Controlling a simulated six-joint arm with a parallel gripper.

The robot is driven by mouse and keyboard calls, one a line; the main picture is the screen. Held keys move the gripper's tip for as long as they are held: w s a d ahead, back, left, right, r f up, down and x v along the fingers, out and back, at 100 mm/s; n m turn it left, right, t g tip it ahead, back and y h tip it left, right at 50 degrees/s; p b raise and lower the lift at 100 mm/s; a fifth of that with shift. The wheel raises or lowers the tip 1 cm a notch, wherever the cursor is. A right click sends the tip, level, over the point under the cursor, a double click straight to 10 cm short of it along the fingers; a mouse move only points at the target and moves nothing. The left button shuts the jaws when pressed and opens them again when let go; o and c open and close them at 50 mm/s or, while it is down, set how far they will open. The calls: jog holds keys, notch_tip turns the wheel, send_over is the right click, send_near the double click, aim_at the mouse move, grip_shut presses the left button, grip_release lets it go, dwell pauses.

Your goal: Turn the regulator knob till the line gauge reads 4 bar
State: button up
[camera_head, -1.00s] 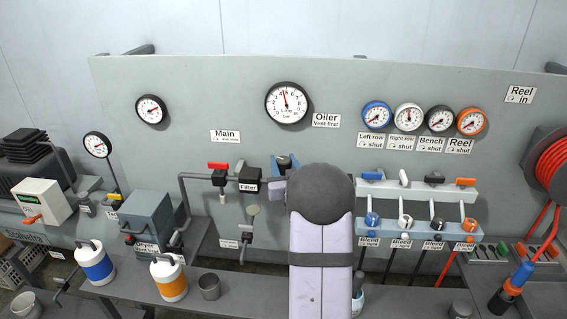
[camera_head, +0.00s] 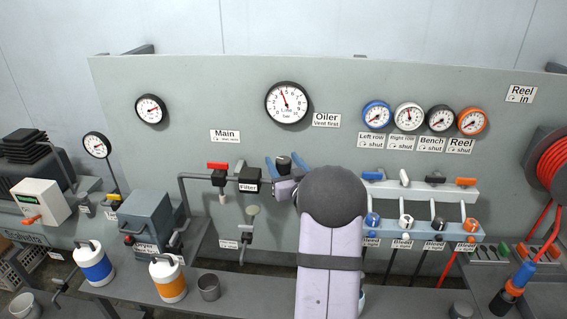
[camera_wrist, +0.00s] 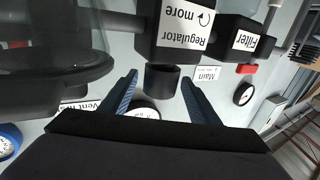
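The line gauge (camera_head: 288,103) is a white dial with a black rim, high on the panel. Its needle points up and a little left, near the 4; the exact reading is too small to tell. The dark round regulator knob (camera_wrist: 162,80) sits below the block labelled Regulator (camera_wrist: 182,30) in the wrist view. The knob also shows in the head view (camera_head: 283,163). My gripper (camera_wrist: 160,90) is open, its two blue fingers spread on either side of the knob with gaps to it. My arm hides part of the panel below.
The filter (camera_head: 249,180) and red-handled main valve (camera_head: 218,166) are left of the knob. A clear dark bowl (camera_wrist: 50,50) stands close beside my fingers in the wrist view. Small gauges (camera_head: 408,117) and coloured valves (camera_head: 404,221) are at right.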

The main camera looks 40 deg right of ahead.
aim_at(286, 166)
jog(key=shift+s, duration=0.1)
jog(key=shift+b+v, duration=1.2)
jog(key=shift+v, duration=2.35)
jog(key=shift+a, duration=0.1)
